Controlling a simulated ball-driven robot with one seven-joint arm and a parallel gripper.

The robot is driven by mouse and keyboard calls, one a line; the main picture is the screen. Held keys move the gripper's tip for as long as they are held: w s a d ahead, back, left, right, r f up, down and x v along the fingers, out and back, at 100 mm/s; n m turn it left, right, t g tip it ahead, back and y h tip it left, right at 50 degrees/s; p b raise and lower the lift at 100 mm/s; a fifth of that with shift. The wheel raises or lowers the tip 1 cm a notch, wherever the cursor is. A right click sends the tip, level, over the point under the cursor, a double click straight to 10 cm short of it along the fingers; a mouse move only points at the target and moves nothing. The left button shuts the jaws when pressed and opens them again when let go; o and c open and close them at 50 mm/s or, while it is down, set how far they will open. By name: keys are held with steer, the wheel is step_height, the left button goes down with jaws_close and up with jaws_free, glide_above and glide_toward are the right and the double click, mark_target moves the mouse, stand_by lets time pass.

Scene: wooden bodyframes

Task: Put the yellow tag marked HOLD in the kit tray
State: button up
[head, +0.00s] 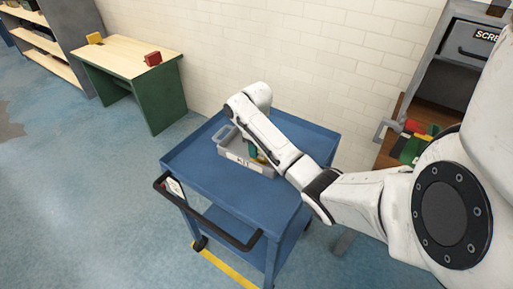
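The kit tray (231,158) is a grey open box with a pale label on its front, standing on the blue cart (203,183). A green item (252,150) and a small yellow patch (262,159) show in the tray beside my forearm. I cannot tell whether that patch is the HOLD tag; no lettering is readable. My arm reaches over the tray from the right, and its bent wrist end is above the tray's back. My gripper is hidden behind the arm, so its fingers and anything in them do not show.
A green desk with a wooden top (123,57) stands at the back left, bearing a small yellow block (94,38) and a red block (153,58). A workbench with a grey drawer unit (468,42) and red and green items is at right. The floor left of the cart is clear.

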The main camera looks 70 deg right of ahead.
steer(key=shift+r, duration=0.15)
step_height(320, 180, up, 11)
steer(key=p, duration=0.5)
steer(key=shift+r+p, duration=0.55)
steer(key=shift+p, duration=0.15)
steer(key=w+a+f+n+t+y, duration=0.1)
steer(key=a+f+n, duration=0.3)
steer(key=a+n, duration=0.7)
steer(key=w+a+f+n, duration=0.1)
steer(key=a+f+n, duration=0.5)
steer(key=a, duration=0.9)
steer(key=s+a+n, duration=0.4)
steer(key=s+n, duration=0.4)
steer(key=n, duration=0.2)
steer(key=s+a+r+n+h, duration=0.1)
steer(key=s+a+n, duration=0.3)
steer(key=s+n, duration=0.3)
steer(key=n, duration=0.3)
steer(key=shift+s, duration=0.4)
